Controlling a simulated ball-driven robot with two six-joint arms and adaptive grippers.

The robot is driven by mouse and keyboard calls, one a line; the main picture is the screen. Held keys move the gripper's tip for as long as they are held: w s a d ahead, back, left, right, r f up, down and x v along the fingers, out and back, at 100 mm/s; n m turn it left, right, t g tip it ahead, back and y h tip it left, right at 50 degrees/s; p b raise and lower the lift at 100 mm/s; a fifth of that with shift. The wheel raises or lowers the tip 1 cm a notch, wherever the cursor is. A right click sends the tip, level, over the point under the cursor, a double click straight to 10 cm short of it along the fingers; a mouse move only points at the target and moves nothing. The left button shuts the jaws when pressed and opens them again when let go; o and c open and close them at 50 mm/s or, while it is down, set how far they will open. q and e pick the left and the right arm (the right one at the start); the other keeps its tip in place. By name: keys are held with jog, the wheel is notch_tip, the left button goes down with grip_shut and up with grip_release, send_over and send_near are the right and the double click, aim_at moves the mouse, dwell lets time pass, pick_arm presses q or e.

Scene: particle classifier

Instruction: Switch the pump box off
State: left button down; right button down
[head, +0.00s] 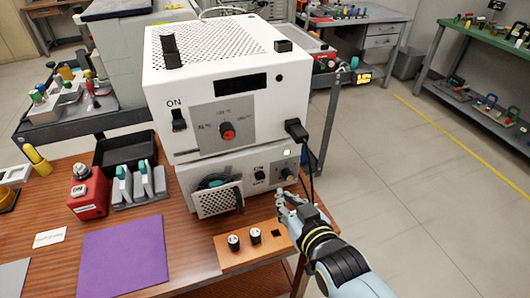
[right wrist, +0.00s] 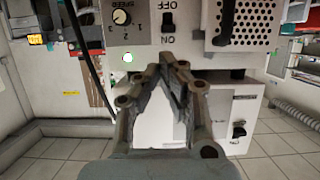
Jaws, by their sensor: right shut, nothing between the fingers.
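The pump box (head: 231,193) is the low pale unit under a large white box. Its front has a black toggle switch (head: 258,171) between OFF and ON marks, a speed knob (head: 287,172) and a vented flap. The switch (right wrist: 168,29) and knob (right wrist: 122,17) also show upside down in the right wrist view; I cannot tell which way the switch is set. A small green light (right wrist: 127,57) glows near the knob. My right gripper (head: 282,198) is shut and empty, just in front of and below the panel, apart from the switch. My left gripper is not in view.
The white box (head: 220,85) with its own ON switch (head: 178,120) stands on top. A black cable (head: 307,165) hangs at its right, close to my right gripper. A wooden strip (head: 235,256) with black knobs lies in front. A purple mat (head: 125,255) lies left.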

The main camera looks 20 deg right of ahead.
aim_at(261, 164)
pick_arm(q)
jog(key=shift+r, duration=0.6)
pick_arm(e)
jog(key=shift+t, duration=0.6)
jog(key=r, duration=0.1)
jog(key=w+r, duration=0.1)
jog(key=r, duration=0.1)
jog(key=w+a+r, duration=0.1)
jog(key=shift+r, duration=0.3)
